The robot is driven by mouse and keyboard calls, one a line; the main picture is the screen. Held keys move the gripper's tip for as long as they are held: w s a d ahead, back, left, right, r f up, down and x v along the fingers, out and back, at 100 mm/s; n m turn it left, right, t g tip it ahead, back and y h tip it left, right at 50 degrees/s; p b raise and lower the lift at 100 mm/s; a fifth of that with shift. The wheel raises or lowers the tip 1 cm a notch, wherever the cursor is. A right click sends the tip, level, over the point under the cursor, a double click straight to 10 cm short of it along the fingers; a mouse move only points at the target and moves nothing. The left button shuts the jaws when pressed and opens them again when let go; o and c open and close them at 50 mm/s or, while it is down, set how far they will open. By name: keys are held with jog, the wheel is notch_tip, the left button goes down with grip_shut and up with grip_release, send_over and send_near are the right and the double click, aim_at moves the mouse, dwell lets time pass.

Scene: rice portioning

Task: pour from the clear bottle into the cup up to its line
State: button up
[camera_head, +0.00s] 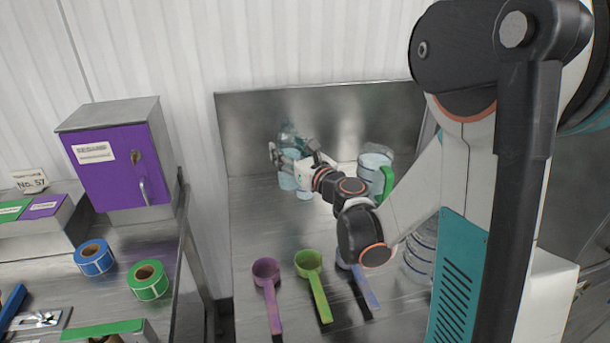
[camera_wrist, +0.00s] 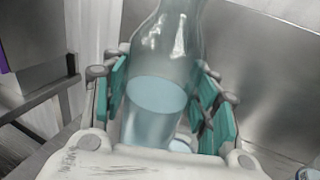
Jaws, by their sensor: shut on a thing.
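The clear bottle (camera_wrist: 174,40) stands between my jaws in the wrist view, with pale blue liquid and its surface (camera_wrist: 156,95) showing inside. It looks close to upright, leaning slightly right in that picture. In the head view the bottle (camera_head: 288,131) is at the back of the steel table, partly hidden by my gripper (camera_head: 291,158). My gripper is shut on the bottle, with teal pads on both sides of it. A small pale round item (camera_head: 304,194) shows just below the gripper; I cannot tell whether it is the cup. No fill line is readable.
A clear jug with a green handle (camera_head: 387,182) stands right of the gripper. Purple (camera_head: 266,270), green (camera_head: 309,262) and blue (camera_head: 365,287) scoops lie in front. Another clear container (camera_head: 418,262) is partly behind my arm. A steel back panel (camera_head: 250,130) rises behind.

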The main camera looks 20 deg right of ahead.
jog(key=s+a+r+p, duration=0.1)
jog(key=s+r+p, duration=0.1)
jog(key=s, duration=1)
jog(key=shift+a+r, duration=0.2)
jog(key=shift+r, duration=0.3)
jog(key=shift+w, duration=0.15)
dwell(0.3)
